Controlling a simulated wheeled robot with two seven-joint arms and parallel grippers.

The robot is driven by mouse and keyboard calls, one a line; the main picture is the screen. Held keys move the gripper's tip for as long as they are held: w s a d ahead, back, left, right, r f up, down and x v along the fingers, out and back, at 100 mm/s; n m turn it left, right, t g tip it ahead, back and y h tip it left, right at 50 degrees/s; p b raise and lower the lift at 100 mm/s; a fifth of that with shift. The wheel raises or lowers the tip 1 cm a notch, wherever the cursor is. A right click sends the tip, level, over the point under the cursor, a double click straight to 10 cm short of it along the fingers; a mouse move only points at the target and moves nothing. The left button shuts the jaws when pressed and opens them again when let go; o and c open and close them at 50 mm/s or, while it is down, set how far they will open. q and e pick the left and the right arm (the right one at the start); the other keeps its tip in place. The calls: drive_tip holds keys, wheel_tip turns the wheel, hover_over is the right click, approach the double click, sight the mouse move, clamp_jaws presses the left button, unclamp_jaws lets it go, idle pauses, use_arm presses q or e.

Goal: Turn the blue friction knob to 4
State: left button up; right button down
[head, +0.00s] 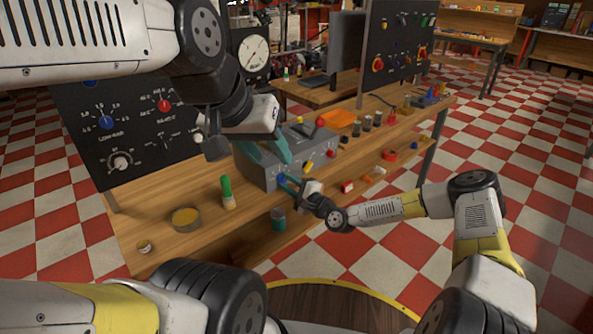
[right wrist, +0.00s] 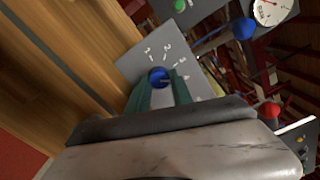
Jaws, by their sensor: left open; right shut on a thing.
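The blue friction knob (right wrist: 159,77) sits on a grey panel (right wrist: 135,66) with white numerals around it in the right wrist view. The numerals 1 and 2 are legible; where the knob points is not clear. My right gripper (right wrist: 160,88) has its teal fingers on either side of the knob, shut on it. In the head view my right gripper (head: 291,182) is at the front face of the grey box (head: 258,172), and it mostly hides the knob. My left gripper (head: 270,153) is open and empty over the left part of the box.
The box stands on a wooden workbench (head: 160,200). A black dial panel (head: 130,125) stands behind at left.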

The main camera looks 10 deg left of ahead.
drive_tip(key=shift+m, duration=0.5)
drive_tip(key=c, duration=1.1)
unclamp_jaws()
drive_tip(key=shift+d, duration=0.1)
drive_tip(key=v, duration=0.7)
drive_tip(key=shift+s+d, duration=0.3)
